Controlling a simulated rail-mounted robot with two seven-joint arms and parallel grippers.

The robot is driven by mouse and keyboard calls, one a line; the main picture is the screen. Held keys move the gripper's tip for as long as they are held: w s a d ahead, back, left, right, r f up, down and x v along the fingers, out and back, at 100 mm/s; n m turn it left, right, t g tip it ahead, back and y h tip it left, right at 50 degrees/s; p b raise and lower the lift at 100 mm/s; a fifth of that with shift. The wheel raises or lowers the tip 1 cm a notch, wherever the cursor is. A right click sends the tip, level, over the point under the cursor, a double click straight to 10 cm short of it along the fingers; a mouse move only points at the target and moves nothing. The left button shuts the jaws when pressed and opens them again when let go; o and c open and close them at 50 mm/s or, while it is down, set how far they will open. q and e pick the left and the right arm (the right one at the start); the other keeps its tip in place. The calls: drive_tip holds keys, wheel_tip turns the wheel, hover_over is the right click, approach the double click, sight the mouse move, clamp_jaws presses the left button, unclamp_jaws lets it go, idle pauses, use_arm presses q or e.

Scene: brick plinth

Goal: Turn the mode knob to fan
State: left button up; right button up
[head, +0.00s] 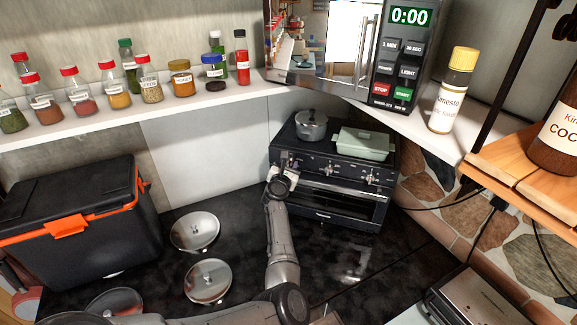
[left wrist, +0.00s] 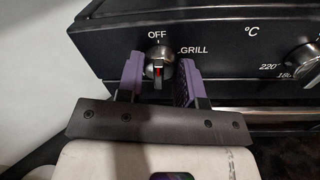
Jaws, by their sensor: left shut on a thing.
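The black toaster oven (head: 339,200) stands in the back corner, with a row of knobs along its upper front. My left gripper (head: 287,170) is at the leftmost end of that row. In the left wrist view, the purple fingers of this gripper (left wrist: 160,80) are shut on a dark round knob (left wrist: 158,58), one on each side. "OFF" is printed above the knob and "GRILL" to its right. A red mark shows low on its face. No "fan" label is readable; the fingers cover part of the panel. My right gripper is not in view.
A pot (head: 311,125) and a pale green dish (head: 362,144) sit on the oven. Another knob (left wrist: 307,58) with temperature numbers is to the right. Lids (head: 208,280) lie on the dark counter near my left arm. A black cooler (head: 85,225) stands left.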

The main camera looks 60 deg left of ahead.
use_arm(q)
drive_tip(key=m, duration=1)
drive_tip(key=shift+s+a+t+b, duration=0.1)
drive_tip(key=shift+t+b, duration=0.25)
drive_tip(key=shift+t, duration=0.05)
drive_tip(key=m, duration=1)
drive_tip(key=shift+m+t+h, duration=0.3)
drive_tip(key=shift+m+t, duration=0.1)
drive_tip(key=m+p, duration=0.1)
drive_tip(key=m, duration=0.4)
drive_tip(key=shift+r+m+h, duration=0.1)
drive_tip(key=shift+m+h, duration=0.2)
drive_tip(key=shift+m, duration=0.1)
drive_tip(key=m+p, duration=0.1)
drive_tip(key=m, duration=0.4)
drive_tip(key=shift+m+h, duration=0.3)
drive_tip(key=m+p, duration=0.1)
drive_tip(key=m, duration=0.4)
drive_tip(key=shift+m+p, duration=0.4)
drive_tip(key=shift+m, duration=2.1)
